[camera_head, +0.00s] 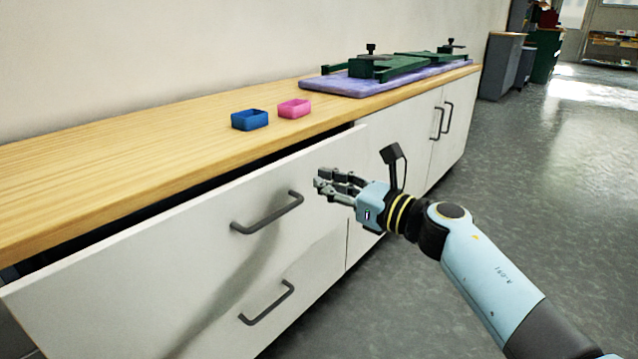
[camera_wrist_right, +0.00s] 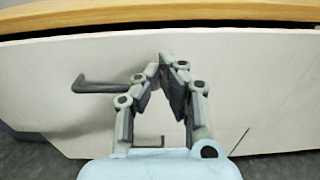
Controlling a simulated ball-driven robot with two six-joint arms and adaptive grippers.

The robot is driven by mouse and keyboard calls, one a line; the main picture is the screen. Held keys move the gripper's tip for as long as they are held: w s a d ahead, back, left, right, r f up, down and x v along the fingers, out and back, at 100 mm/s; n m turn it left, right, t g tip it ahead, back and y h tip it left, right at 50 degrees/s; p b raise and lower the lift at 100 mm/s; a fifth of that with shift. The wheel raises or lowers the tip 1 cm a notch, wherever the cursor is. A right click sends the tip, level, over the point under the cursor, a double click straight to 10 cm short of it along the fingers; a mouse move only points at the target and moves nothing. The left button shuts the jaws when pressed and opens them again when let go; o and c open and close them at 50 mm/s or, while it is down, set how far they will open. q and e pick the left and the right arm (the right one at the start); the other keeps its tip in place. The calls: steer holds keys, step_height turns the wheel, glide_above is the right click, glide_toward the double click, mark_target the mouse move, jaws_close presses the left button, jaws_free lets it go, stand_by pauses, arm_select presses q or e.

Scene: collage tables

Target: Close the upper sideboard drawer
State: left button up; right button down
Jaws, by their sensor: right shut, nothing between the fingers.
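The upper sideboard drawer (camera_head: 185,255) is pulled out, with a dark gap between its white front and the wooden top. Its grey bar handle (camera_head: 267,214) is on the front. In the right wrist view the drawer front (camera_wrist_right: 235,85) fills most of the picture, with the handle (camera_wrist_right: 98,84) left of the fingers. My right gripper (camera_head: 320,180) is shut and empty, in front of the drawer front and right of the handle. Its fingertips (camera_wrist_right: 165,62) meet in the wrist view; whether they touch the front I cannot tell. My left gripper is not in view.
A blue tray (camera_head: 250,120) and a pink tray (camera_head: 294,108) sit on the wooden top (camera_head: 130,152). Green clamp-like tools (camera_head: 385,66) lie on a purple mat (camera_head: 345,86) further back. A lower handle (camera_head: 267,304) sits below. The grey floor (camera_head: 540,190) at right is clear.

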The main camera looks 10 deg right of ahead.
steer(key=p+v, duration=0.1)
steer(key=v, duration=0.6)
steer(key=b, duration=0.5)
glide_toward(283, 168)
steer(key=x, duration=0.3)
steer(key=b+x, duration=0.1)
steer(key=x, duration=0.2)
steer(key=shift+w+f, duration=0.1)
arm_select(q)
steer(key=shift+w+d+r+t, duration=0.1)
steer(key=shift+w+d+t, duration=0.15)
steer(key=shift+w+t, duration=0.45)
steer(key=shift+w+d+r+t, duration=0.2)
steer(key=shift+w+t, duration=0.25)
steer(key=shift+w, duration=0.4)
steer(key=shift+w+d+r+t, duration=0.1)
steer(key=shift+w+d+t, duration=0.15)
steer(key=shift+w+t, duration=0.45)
arm_select(e)
steer(key=shift+w+a, duration=0.4)
steer(key=shift+w, duration=0.05)
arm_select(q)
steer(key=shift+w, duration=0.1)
